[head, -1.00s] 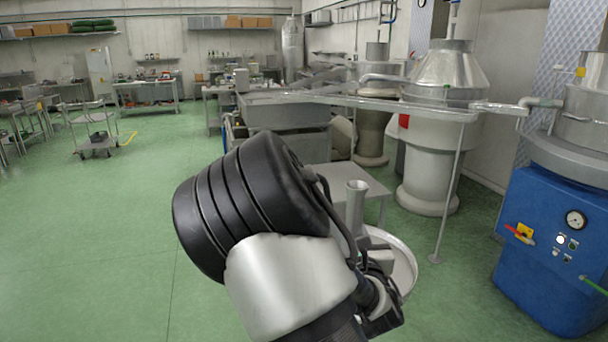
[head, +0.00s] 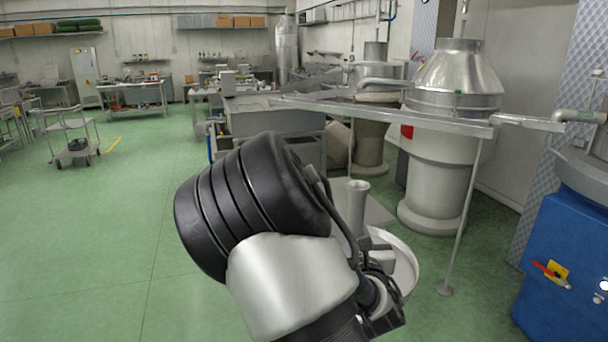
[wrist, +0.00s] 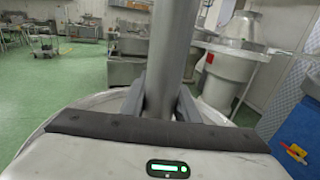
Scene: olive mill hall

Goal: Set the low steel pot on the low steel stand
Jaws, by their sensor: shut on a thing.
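The low steel pot (head: 405,262) hangs beside my wrist in the head view. It shows a pale round rim and an upright grey post. The wrist view shows the post rising between the fingers of my gripper (wrist: 162,92), which is shut on it. The pot's rim (wrist: 222,114) shows on both sides behind the gripper. My arm hides most of the pot in the head view. A low flat grey top, which looks like the low steel stand (head: 378,211), is just beyond the pot, partly hidden by the post and my arm.
A large steel vat (head: 270,118) stands behind the stand. A pale round machine (head: 440,160) and a thin support pole (head: 457,240) stand to the right. A blue machine (head: 560,260) is at the right edge. The green floor (head: 90,230) at left is open, with a cart (head: 72,140) farther back.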

